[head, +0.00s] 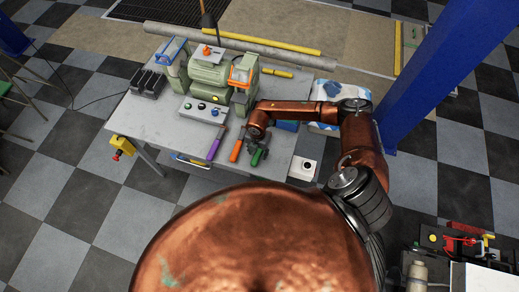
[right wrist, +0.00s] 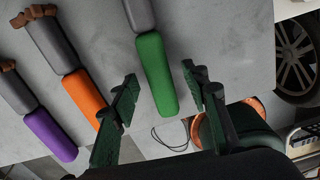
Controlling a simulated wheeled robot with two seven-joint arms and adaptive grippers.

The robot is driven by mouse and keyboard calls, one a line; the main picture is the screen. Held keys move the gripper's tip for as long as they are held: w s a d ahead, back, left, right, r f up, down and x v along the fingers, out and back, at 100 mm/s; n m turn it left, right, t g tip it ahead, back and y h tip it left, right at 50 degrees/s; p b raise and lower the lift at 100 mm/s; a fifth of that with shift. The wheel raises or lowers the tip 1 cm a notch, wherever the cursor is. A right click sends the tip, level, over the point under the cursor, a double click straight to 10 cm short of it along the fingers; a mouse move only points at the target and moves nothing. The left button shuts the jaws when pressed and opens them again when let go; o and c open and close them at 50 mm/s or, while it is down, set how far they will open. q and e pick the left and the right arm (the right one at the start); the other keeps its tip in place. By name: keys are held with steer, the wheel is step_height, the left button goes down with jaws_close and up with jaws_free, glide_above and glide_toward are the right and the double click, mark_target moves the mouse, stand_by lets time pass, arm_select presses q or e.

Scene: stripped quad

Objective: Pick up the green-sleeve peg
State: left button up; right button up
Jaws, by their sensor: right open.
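The green-sleeve peg (right wrist: 157,75) lies on the grey table, with a grey shaft above its green sleeve in the right wrist view. It also shows at the table's front right in the head view (head: 257,157). My right gripper (right wrist: 165,98) is open, with one finger on each side of the green sleeve and gaps to both. In the head view my right gripper (head: 256,148) is small and partly covers the peg. An orange-sleeve peg (right wrist: 85,98) and a purple-sleeve peg (right wrist: 50,136) lie to the left of it. My left gripper is not in view.
The grey table (head: 180,135) holds a green bench grinder (head: 209,73) and a control box with knobs (head: 202,109) behind the pegs. A blue post (head: 425,75) stands to the right. A yellow switch box (head: 121,147) hangs at the table's left front.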

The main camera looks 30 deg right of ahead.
steer(key=shift+f, duration=0.25)
steer(key=shift+c, duration=0.6)
jaws_close()
